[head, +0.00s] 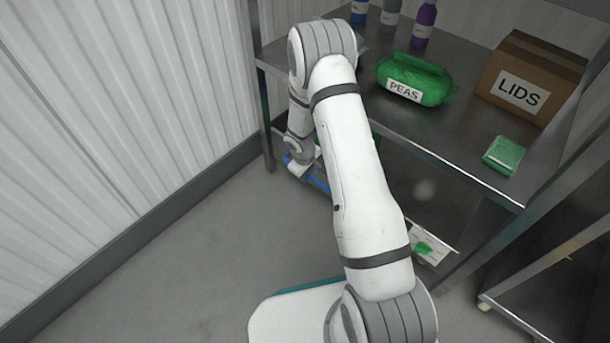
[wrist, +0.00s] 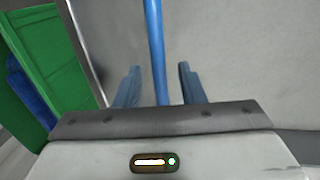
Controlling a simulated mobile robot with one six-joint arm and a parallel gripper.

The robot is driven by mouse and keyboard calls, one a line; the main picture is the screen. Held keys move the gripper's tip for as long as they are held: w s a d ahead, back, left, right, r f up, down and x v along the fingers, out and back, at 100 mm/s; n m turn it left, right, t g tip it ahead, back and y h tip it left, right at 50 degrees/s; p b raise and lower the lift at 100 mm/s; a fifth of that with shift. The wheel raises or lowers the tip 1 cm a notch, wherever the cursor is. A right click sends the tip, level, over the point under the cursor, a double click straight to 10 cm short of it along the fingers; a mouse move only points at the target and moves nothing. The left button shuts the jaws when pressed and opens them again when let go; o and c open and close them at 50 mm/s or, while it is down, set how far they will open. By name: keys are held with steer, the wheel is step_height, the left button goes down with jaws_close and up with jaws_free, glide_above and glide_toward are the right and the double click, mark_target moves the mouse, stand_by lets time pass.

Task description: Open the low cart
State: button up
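My gripper (wrist: 158,72) is open, with its two blue fingers on either side of a blue bar (wrist: 152,30). Gaps show between the bar and both fingers. The bar appears to be the low cart's handle. In the head view my gripper (head: 297,163) is low, by the left end of the steel table, with blue (head: 320,184) showing beside it. Most of the cart is hidden behind my arm and under the table in the head view.
The steel table (head: 455,165) carries a green PEAS bag (head: 425,75), a LIDS box (head: 530,85), a green packet (head: 503,156) and bottles (head: 423,25). A table leg (head: 267,130) stands near my gripper. A ribbed wall (head: 110,130) is at left. The floor (head: 200,250) between is clear.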

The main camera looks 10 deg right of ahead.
jaws_close()
stand_by(0.3)
